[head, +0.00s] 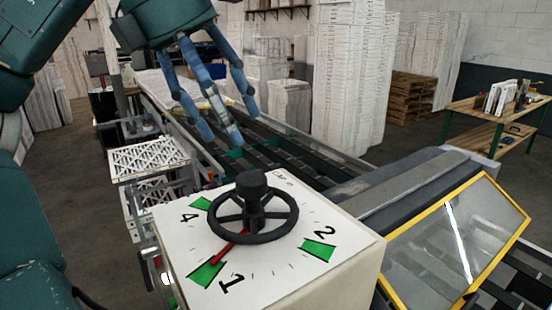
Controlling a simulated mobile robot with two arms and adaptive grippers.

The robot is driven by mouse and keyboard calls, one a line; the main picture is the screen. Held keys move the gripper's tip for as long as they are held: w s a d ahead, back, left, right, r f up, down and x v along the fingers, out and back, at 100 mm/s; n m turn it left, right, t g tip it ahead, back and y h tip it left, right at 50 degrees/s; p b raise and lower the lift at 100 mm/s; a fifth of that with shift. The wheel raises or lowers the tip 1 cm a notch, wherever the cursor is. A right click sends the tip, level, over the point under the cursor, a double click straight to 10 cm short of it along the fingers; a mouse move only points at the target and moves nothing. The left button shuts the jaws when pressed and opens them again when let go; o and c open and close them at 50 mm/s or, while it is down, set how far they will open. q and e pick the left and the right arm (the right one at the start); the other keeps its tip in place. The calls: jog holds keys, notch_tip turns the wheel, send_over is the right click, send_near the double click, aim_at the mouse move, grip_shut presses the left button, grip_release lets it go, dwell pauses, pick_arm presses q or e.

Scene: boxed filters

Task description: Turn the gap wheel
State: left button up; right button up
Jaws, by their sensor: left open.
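The gap wheel (288,222) is a black handwheel with a central knob, set on top of a white box (310,272) at the front middle. The box top is a dial with green marks and the numbers 1, 2 and 4 in view. A red pointer (228,247) under the wheel points down-left, towards the green mark near the 1. My left gripper (217,132) hangs from the top with blue fingers spread open and empty. It appears above and behind the wheel, apart from it. My right gripper is out of view.
A yellow-framed clear guard (450,245) stands close to the right of the box. A dark conveyor (265,148) runs behind it. White perforated trays (148,158) sit at left. Tall white stacks (345,80) and a wooden table (490,125) stand farther back.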

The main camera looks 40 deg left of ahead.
pick_arm(q)
jog(key=p, duration=0.1)
send_over(248, 177)
jog(key=s+a, duration=0.2)
jog(key=s, duration=0.1)
notch_tip(248, 177, down, 5)
jog(key=shift+w+d+f+p, duration=0.3)
jog(key=shift+w+d+f, duration=0.15)
jog(key=shift+f, duration=0.2)
jog(key=shift+w+d+f+p, duration=0.3)
jog(key=shift+w+f, duration=0.25)
jog(key=shift+f, duration=0.05)
jog(key=shift+x, duration=1.2)
jog(key=shift+c, duration=1)
jog(key=c, duration=0.9)
grip_shut()
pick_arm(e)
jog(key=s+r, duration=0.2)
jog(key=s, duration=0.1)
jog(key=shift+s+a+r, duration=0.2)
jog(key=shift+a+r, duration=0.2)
